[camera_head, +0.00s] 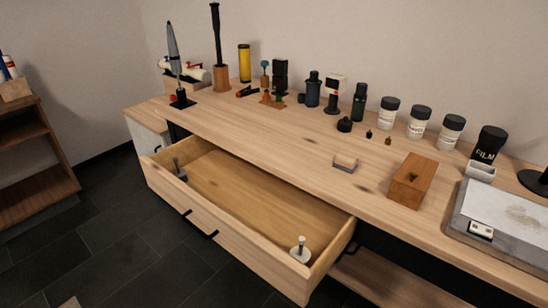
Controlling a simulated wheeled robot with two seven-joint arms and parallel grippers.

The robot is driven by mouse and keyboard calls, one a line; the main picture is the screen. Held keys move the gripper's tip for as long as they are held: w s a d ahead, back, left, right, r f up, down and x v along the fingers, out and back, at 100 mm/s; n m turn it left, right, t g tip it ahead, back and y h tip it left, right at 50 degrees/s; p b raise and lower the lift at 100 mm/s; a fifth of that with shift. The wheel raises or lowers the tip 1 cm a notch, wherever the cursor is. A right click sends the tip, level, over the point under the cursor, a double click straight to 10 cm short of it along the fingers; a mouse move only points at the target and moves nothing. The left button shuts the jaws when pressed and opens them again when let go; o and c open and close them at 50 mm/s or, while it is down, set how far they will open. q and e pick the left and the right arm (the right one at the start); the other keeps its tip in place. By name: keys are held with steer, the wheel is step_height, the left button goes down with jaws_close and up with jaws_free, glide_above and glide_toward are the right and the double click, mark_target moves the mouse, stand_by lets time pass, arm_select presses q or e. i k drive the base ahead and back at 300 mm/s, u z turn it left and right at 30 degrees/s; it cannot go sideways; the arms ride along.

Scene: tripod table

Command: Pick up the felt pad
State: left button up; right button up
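No item in view is plainly a felt pad. The closest is a small block (345,162) with a tan top and grey lower edge, lying near the front of the wooden worktop (300,140); I cannot tell whether it is felt. A drawer (240,195) below the worktop is pulled open. It holds a dark grey upright piece (179,171) at its left end and a pale knobbed piece with a round base (300,249) at its front right corner. Neither of my grippers shows.
A wooden box (412,182) and a grey tray-like case (505,225) stand at the right. Several dark bottles and white jars (421,122) line the back. A wooden shelf (30,150) stands at far left. The drawer's middle and the worktop's front left are clear.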

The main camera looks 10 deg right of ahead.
mark_target(347, 163)
steer(key=u, duration=1.8)
steer(key=i, duration=0.75)
steer(key=z, duration=3.4)
